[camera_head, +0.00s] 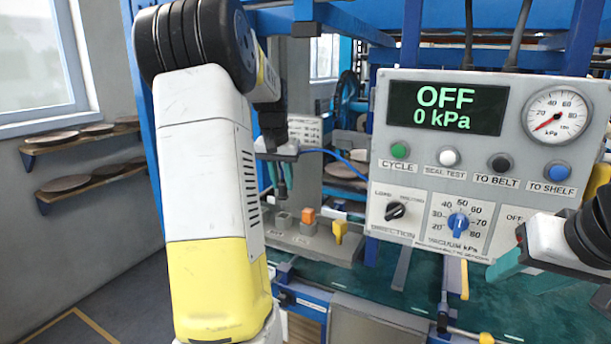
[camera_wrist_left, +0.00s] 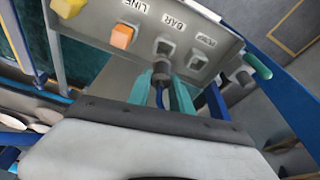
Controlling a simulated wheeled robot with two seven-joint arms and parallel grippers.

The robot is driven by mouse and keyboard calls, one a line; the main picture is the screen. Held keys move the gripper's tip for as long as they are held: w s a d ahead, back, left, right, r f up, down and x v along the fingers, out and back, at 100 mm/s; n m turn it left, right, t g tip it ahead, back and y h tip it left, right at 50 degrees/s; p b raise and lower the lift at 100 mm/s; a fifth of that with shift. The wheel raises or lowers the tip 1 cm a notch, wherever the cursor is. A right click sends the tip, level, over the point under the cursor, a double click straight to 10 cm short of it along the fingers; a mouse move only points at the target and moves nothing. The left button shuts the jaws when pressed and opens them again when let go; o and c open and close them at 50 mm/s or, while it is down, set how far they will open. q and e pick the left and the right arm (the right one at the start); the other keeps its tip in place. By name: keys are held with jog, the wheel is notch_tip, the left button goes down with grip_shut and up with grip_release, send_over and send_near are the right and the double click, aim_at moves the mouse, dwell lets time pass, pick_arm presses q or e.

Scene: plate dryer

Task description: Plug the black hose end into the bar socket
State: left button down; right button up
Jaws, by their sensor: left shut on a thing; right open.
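My left gripper (camera_head: 278,168) is shut on the black hose end (camera_head: 282,188), which points down above the socket block (camera_head: 322,247). In the left wrist view the hose end (camera_wrist_left: 161,72) sits between the teal fingers of that gripper (camera_wrist_left: 164,92). The bar socket (camera_wrist_left: 165,47), under the label BAR, is just beyond its tip. The head view shows a small gap between tip and block; exact alignment is hard to tell. My right gripper (camera_head: 525,272) is open and empty in front of the control panel, at the right.
An orange plug (camera_wrist_left: 122,36) sits by the LINE label, with a yellow plug (camera_head: 340,231) beside it. Another socket (camera_wrist_left: 197,60) is on BAR's other side. The control panel (camera_head: 480,165) reads OFF, 0 kPa. A blue upright (camera_wrist_left: 268,72) stands near the left gripper.

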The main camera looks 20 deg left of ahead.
aim_at(283, 195)
pick_arm(q)
jog(key=shift+f, duration=1.95)
jog(key=shift+f, duration=0.55)
jog(key=c, duration=1.1)
grip_release()
jog(key=shift+r, duration=0.1)
jog(key=v, duration=0.7)
jog(key=shift+s+r, duration=0.15)
jog(key=shift+r, duration=0.2)
